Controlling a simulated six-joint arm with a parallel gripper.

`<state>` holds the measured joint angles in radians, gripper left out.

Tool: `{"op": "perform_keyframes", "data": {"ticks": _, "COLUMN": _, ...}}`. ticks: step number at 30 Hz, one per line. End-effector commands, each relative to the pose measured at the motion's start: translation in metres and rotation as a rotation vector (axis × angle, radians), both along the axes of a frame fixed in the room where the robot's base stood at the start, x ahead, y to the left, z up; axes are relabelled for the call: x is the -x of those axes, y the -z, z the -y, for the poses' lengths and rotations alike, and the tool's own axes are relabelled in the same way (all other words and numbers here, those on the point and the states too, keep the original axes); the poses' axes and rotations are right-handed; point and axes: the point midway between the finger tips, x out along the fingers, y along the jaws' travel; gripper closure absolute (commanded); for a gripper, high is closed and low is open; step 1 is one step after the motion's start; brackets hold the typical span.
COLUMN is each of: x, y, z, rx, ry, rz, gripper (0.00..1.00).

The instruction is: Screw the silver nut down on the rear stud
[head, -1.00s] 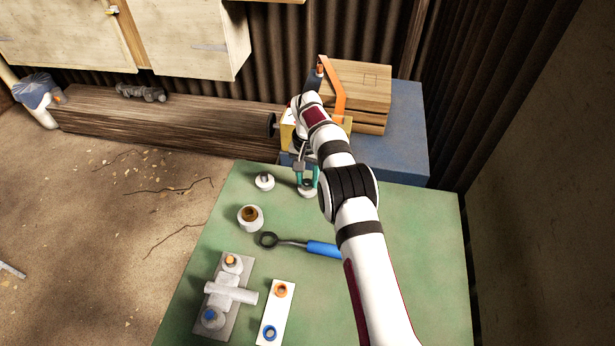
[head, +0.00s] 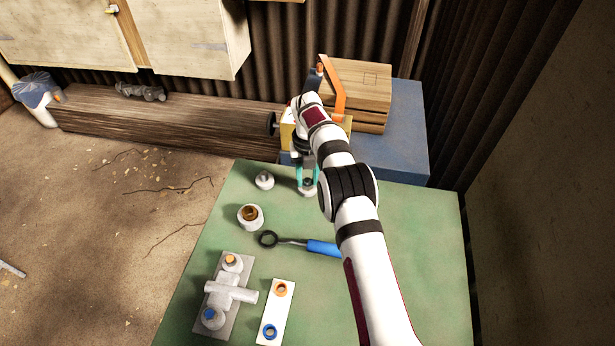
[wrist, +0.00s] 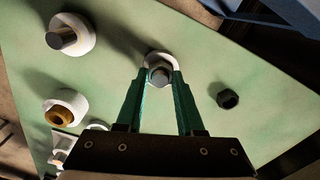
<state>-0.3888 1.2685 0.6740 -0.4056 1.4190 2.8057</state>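A white round base (head: 307,192) with a stud stands near the far edge of the green table. A silver hex nut (wrist: 160,75) sits over this base in the wrist view, between my fingertips. My gripper (head: 307,178) points down with one teal finger on each side of the nut; the wrist view shows the fingertips (wrist: 160,72) close against it. I cannot tell whether they press on it or leave a thin gap. How far down the nut sits is hidden. Another white base with a bare grey stud (head: 264,180) stands to the left.
A white part with a bronze centre (head: 250,217), a blue-handled ring wrench (head: 320,248), a grey fixture (head: 230,293) and a white strip (head: 275,312) lie nearer. A dark hex nut (wrist: 228,98) lies on the table (head: 410,250). A blue box (head: 405,140) stands behind.

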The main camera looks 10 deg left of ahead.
Motion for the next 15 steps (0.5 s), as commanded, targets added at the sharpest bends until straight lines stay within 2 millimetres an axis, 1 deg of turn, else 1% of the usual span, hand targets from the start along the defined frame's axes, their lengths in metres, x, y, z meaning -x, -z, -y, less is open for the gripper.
{"op": "perform_keyframes", "data": {"ticks": 1, "x": 0.0003, "y": 0.0002, "z": -0.0002, "rx": 0.0, "ry": -0.001, "rz": -0.001, "gripper": 0.55}}
{"op": "perform_keyframes", "data": {"ticks": 5, "x": 0.0003, "y": 0.0002, "z": -0.0001, "rx": 0.0, "ry": -0.002, "rz": -0.001, "gripper": 0.31}}
{"op": "perform_keyframes", "data": {"ticks": 6, "x": 0.0003, "y": 0.0002, "z": -0.0001, "rx": 0.0, "ry": -0.002, "rz": -0.001, "gripper": 0.29}}
{"op": "perform_keyframes", "data": {"ticks": 13, "x": 0.0001, "y": -0.0002, "z": -0.0001, "rx": 0.0, "ry": -0.003, "rz": 0.0, "gripper": 0.29}}
{"op": "perform_keyframes", "data": {"ticks": 15, "x": -0.0002, "y": -0.0047, "z": -0.0002, "rx": 0.0, "ry": -0.003, "rz": 0.0, "gripper": 0.29}}
